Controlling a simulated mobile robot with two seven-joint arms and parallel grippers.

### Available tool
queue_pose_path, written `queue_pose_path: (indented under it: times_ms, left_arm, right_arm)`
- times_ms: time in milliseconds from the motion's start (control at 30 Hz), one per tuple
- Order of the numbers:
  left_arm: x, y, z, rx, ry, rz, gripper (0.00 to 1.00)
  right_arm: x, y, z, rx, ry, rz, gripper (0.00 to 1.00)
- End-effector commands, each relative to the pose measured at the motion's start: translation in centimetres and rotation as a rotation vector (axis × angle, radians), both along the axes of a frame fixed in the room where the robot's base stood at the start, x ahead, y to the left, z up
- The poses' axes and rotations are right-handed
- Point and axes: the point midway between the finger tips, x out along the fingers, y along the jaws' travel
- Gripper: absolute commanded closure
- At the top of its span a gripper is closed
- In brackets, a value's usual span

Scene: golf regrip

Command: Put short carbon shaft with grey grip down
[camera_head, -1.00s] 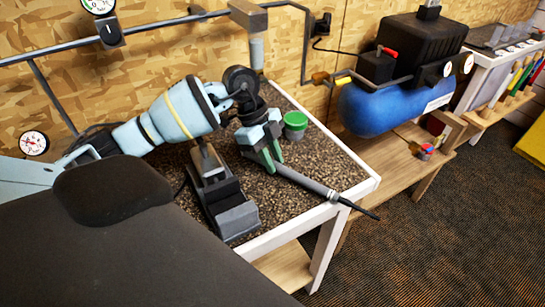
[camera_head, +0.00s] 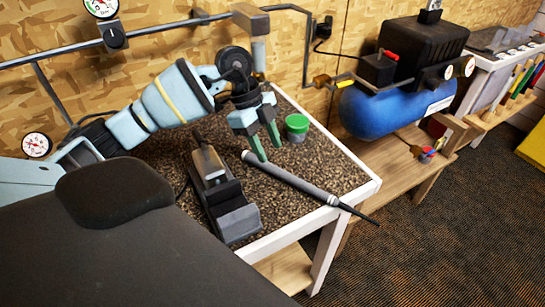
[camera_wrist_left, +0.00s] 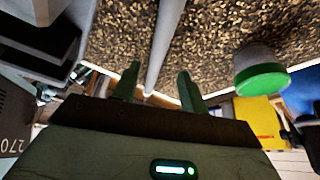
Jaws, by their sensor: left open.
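The short carbon shaft with grey grip (camera_head: 290,178) lies on the speckled bench top (camera_head: 330,165). Its thin dark tip sticks out past the white front edge at the right. It also shows in the left wrist view as a grey rod (camera_wrist_left: 165,40) running between the fingers. My left gripper (camera_head: 268,150) is open, its two green fingers just above and behind the grip in the head view. In the left wrist view the gripper (camera_wrist_left: 157,88) has one finger on each side of the rod. My right gripper is not in view.
A black vise (camera_head: 220,190) stands left of the shaft. A green-lidded cup (camera_head: 297,127) stands right of the left gripper and shows in the left wrist view (camera_wrist_left: 262,78). A blue compressor tank (camera_head: 395,105) is beyond the bench. Bare bench lies right of the cup.

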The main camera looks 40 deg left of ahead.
Motion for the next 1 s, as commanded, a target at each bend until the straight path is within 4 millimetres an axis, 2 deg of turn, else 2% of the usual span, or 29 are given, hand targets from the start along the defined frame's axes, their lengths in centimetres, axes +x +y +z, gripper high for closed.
queue_pose_path:
  times_ms: [33, 200, 400, 567, 1000]
  left_arm:
    - [0.0, 0.5, 1.2, 0.001, -0.004, 0.002, 0.57]
    - [-0.1, 1.8, 4.0, 0.001, -0.003, 0.000, 0.57]
    - [-0.2, 2.8, 6.1, 0.000, 0.000, 0.001, 0.57]
    - [-0.2, 3.0, 6.6, 0.000, 0.001, 0.000, 0.57]
    - [-0.2, 3.0, 6.6, 0.000, 0.001, 0.000, 0.57]
  right_arm:
    - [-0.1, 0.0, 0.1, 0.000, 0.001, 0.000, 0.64]
    - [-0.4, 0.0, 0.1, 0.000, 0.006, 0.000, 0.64]
    - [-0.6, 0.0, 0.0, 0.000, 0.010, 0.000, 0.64]
    - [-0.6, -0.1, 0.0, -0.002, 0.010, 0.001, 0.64]
    - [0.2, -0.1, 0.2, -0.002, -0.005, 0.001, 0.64]
